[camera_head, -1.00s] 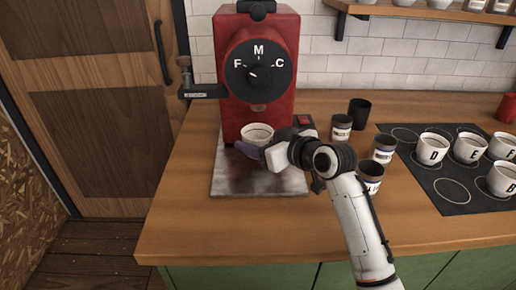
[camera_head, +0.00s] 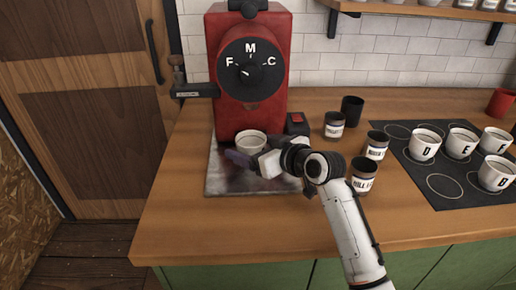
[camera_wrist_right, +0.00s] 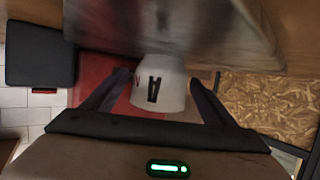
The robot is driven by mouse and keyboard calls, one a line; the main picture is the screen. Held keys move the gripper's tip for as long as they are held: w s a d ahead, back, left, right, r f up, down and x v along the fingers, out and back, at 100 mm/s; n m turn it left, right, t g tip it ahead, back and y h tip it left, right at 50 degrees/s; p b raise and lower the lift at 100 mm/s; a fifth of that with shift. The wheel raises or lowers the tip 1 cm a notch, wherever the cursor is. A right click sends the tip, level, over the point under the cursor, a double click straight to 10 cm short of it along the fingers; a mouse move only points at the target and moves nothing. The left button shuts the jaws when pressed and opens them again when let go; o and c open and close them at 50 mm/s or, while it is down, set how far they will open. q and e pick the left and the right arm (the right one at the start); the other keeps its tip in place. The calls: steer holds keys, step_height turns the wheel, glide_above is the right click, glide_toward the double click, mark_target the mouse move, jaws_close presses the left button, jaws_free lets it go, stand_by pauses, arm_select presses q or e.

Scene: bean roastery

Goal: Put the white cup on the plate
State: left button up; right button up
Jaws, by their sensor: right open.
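The white cup (camera_head: 251,142) stands in front of the red grinder, at or just above the grey metal plate (camera_head: 226,183); its base is hidden, so I cannot tell whether it touches. In the right wrist view the cup (camera_wrist_right: 158,88) shows a black letter A. My right gripper (camera_head: 245,156) is at the near side of the cup. In the wrist view its two dark fingers (camera_wrist_right: 158,96) are open, one on each side of the cup, with some gap showing. My left gripper is not in view.
The red grinder (camera_head: 215,60) rises behind the cup, with a small black box (camera_head: 297,122) beside it. Labelled dark tins (camera_head: 334,125) stand to the right. A black mat (camera_head: 442,187) holds several lettered white cups (camera_head: 424,145). The wooden counter's front (camera_head: 240,230) is clear.

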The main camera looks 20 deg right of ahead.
steer(key=v, duration=1.2)
steer(key=shift+a+r, duration=0.1)
steer(key=shift+c, duration=0.2)
stand_by(1.2)
